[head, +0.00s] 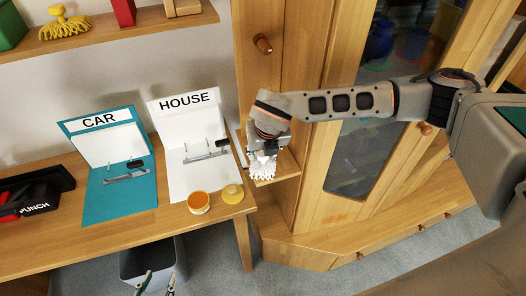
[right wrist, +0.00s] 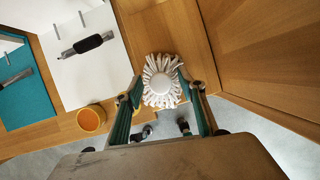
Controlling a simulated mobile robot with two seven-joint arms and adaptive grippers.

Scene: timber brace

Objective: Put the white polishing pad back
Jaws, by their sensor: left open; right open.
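The white polishing pad (head: 262,168), round with a fringed edge, is at a small wooden ledge on the cabinet's left side. My right gripper (head: 262,152) is directly over it, reaching in from the right. In the right wrist view the pad (right wrist: 162,82) shows between the tips of my right gripper (right wrist: 166,92), which are spread on either side of it. I cannot tell whether the fingers touch it. The pad's underside is hidden. My left gripper (head: 157,284) is open and empty low in the head view, only its fingertips showing in front of the grey bin.
The small wooden ledge (head: 285,169) adjoins the tall cabinet (head: 283,100). Left of it on the desk (head: 60,238) are an orange jar (head: 199,202), a yellow lid (head: 232,194), a HOUSE folder (head: 190,170) and a CAR folder (head: 118,195). A grey bin (head: 165,250) stands below.

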